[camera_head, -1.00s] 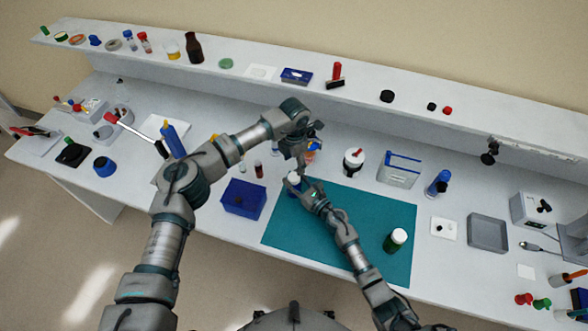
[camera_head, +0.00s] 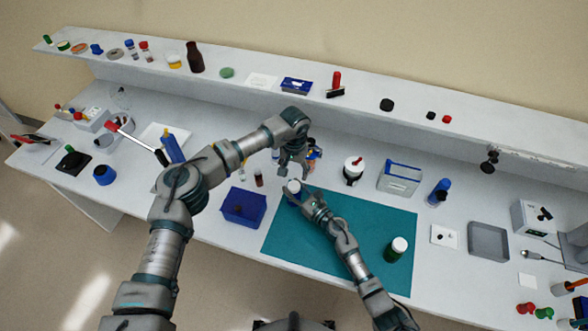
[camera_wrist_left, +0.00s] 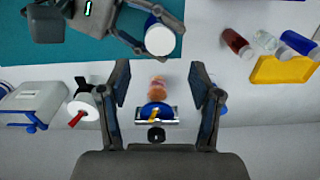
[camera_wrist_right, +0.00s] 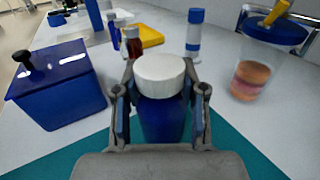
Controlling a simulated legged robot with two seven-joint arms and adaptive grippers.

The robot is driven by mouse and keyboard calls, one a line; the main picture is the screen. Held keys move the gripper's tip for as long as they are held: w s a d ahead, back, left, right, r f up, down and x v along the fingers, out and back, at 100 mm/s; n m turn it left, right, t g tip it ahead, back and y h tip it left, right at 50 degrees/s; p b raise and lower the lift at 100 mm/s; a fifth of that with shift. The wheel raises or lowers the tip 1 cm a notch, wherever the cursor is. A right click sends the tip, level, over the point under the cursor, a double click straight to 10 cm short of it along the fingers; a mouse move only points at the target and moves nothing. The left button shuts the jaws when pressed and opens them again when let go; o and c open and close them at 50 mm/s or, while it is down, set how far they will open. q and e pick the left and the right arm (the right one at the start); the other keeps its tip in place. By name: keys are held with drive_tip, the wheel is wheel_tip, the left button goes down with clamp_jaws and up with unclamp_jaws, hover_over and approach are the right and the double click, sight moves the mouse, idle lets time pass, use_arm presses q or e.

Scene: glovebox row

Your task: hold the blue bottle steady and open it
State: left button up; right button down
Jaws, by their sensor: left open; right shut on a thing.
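The blue bottle (camera_wrist_right: 163,118) with a white cap (camera_wrist_right: 160,72) stands upright at the upper left corner of the teal mat (camera_head: 375,215). My right gripper (camera_wrist_right: 160,100) is shut around its body below the cap; the cap is clear of the fingers. In the head view the white cap (camera_head: 293,186) shows, with the body mostly hidden. My left gripper (camera_head: 292,170) is open and empty, pointing down just behind the bottle. In the left wrist view the bottle's white cap (camera_wrist_left: 160,39) lies outside the open fingers (camera_wrist_left: 162,90).
A cup with orange and purple contents (camera_wrist_right: 250,80) stands close behind the left gripper. A blue box (camera_head: 243,205) is left of the mat. The mat's middle is mostly free, apart from my right arm.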

sight(294, 185)
use_arm(q)
drive_tip(key=m, duration=0.3)
use_arm(e)
drive_tip(key=shift+f, duration=0.1)
use_arm(q)
drive_tip(key=shift+f+m, duration=0.3)
wheel_tip(294, 185, down, 7)
drive_tip(key=shift+f, duration=0.2)
drive_tip(key=c, duration=1.2)
drive_tip(key=o, duration=1.3)
